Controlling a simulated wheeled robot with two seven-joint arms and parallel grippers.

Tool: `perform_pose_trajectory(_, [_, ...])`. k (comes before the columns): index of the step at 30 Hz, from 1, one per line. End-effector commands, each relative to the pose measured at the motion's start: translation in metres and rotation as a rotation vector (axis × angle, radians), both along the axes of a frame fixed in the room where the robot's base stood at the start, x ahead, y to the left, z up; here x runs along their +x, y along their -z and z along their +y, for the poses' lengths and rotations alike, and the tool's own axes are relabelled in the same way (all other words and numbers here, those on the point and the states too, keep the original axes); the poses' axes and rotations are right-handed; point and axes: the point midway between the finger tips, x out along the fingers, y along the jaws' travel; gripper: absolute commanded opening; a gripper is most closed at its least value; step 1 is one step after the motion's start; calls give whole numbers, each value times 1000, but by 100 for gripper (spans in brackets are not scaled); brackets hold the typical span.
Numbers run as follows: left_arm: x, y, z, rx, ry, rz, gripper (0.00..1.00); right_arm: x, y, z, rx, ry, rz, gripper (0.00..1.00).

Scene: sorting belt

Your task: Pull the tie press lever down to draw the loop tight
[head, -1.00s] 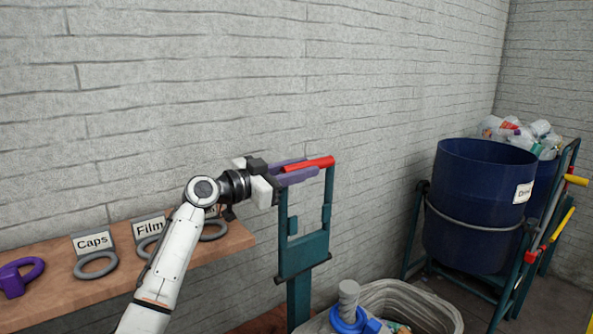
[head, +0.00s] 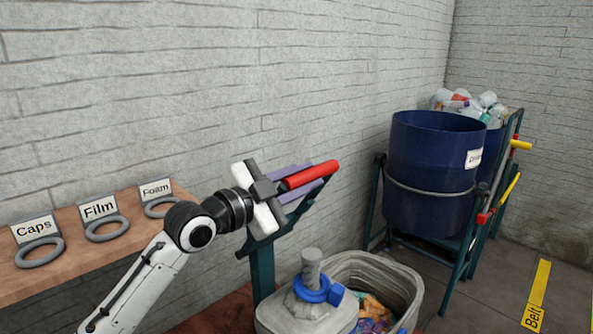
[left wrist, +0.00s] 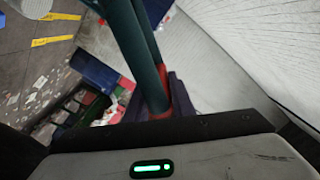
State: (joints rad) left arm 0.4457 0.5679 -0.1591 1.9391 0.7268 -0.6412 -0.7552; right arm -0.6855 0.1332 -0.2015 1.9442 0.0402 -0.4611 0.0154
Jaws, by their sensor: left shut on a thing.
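The tie press lever is a teal frame (head: 287,221) with a red handle (head: 318,173) across its end. It leans toward me, tilted from upright. My left gripper (head: 304,181) is shut on the red handle, its purple fingers on either side. In the left wrist view, the teal bars (left wrist: 140,50) run up to the red handle (left wrist: 162,112), partly hidden by the gripper. Below stands a grey bundle (head: 300,317) with an upright neck (head: 311,266). A blue loop (head: 318,291) goes around the neck; I cannot tell how tight it is. My right gripper is out of view.
A wooden shelf (head: 75,259) on the left holds grey rings and signs reading Caps, Film and Foam. A lined bin (head: 408,275) with colourful scraps stands beside the bundle. A big blue drum (head: 435,155) in a teal stand is at the right. The wall is close behind.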

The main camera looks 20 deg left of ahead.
Motion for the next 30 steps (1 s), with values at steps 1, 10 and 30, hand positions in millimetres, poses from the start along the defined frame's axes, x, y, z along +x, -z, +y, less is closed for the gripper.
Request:
perform_pose_trajectory(1, [0,2,-1,6,0,1,0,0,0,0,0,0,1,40])
perform_pose_trajectory(10, [-1,2,-1,8,-1,1,0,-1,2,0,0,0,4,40])
perform_pose_trajectory(30, [-20,5,8,10,-1,1,40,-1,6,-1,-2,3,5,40])
